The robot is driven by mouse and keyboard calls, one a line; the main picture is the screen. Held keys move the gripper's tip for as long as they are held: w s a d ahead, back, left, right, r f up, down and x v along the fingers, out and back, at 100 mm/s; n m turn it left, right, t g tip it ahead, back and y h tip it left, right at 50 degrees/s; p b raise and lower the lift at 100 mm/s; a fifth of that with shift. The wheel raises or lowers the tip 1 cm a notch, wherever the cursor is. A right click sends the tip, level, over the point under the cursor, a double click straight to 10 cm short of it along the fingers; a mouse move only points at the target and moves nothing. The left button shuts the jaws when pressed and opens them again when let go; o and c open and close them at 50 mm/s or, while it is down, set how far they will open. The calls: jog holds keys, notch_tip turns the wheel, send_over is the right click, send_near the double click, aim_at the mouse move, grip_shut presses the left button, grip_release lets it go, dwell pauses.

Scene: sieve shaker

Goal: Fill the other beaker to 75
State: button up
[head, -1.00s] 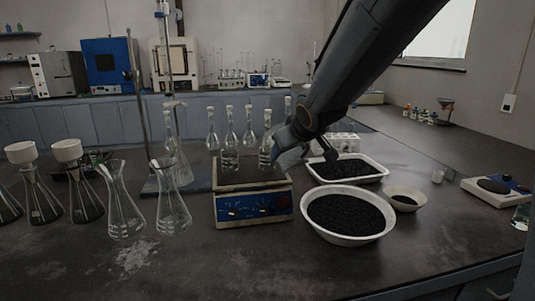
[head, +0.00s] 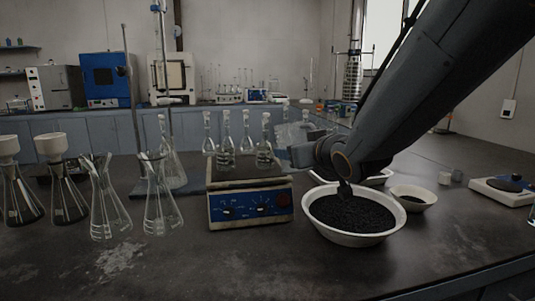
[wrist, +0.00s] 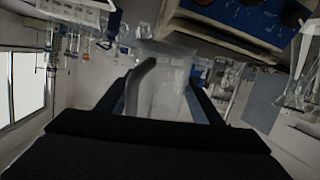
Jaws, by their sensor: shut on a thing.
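My gripper (head: 300,152) is raised just right of the hotplate, level with the glassware behind it. It is shut on a clear beaker (head: 293,132), seen against the back of the bench. In the wrist view the beaker (wrist: 165,88) is a pale translucent shape between the two fingers (wrist: 163,100). Its tilt and contents are hard to make out. A large white bowl of black granules (head: 350,236) stands on the bench below and right of the gripper.
The hotplate (head: 250,210) has blue control panels; long-necked flasks (head: 226,145) show above it. Conical flasks (head: 105,200) stand left. A small bowl (head: 418,204) and a flat device (head: 500,190) are right. A white tray (head: 385,180) is partly hidden by my arm.

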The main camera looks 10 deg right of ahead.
jog(key=shift+s+d+f+m+t+y+b, duration=0.25)
jog(key=shift+t+b, duration=0.35)
jog(key=shift+b, duration=0.85)
jog(key=shift+s+d+f+m+t+y+b, duration=0.1)
jog(key=shift+f+m+t+b, duration=0.35)
jog(key=shift+b, duration=0.95)
jog(key=shift+s+r+t+b, duration=0.15)
jog(key=shift+t+b, duration=0.2)
jog(key=shift+b, duration=0.1)
